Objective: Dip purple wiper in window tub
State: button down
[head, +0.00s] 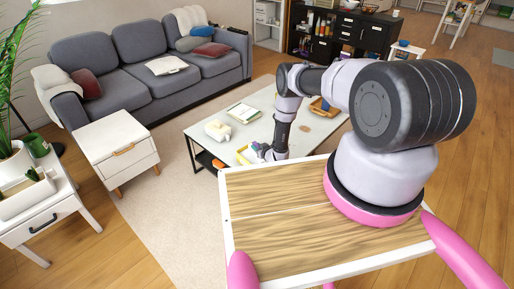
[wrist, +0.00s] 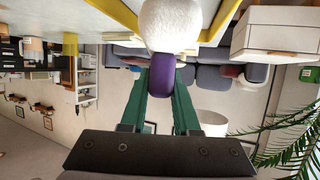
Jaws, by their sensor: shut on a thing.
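In the wrist view, my gripper (wrist: 161,75) has its green fingers shut on the purple part of the purple wiper (wrist: 162,78). The wiper's rounded, fluffy white head (wrist: 170,25) sticks out past the fingertips. A yellow edge (wrist: 110,12) shows beside and behind the head; I cannot tell whether it belongs to the window tub or whether the wiper touches it. In the head view, my gripper (head: 266,153) is small and low at the coffee table's near side, beside a yellow item (head: 243,156) that may be the tub. The wiper is not clear there.
The coffee table (head: 198,130) also holds a white lumpy object (head: 217,130), a book or papers (head: 243,113) and a wooden tray (head: 322,107). A grey sofa (head: 140,75) and a white side cabinet (head: 116,146) stand to the left. The rug (head: 175,200) is clear.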

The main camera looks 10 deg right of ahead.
jog(key=shift+f, duration=1.4)
dwell(0.5)
jog(key=c, duration=0.6)
grip_release()
jog(key=c, duration=0.3)
jog(key=shift+r, duration=0.1)
grip_shut()
dwell(0.6)
jog(key=shift+r, duration=3.5)
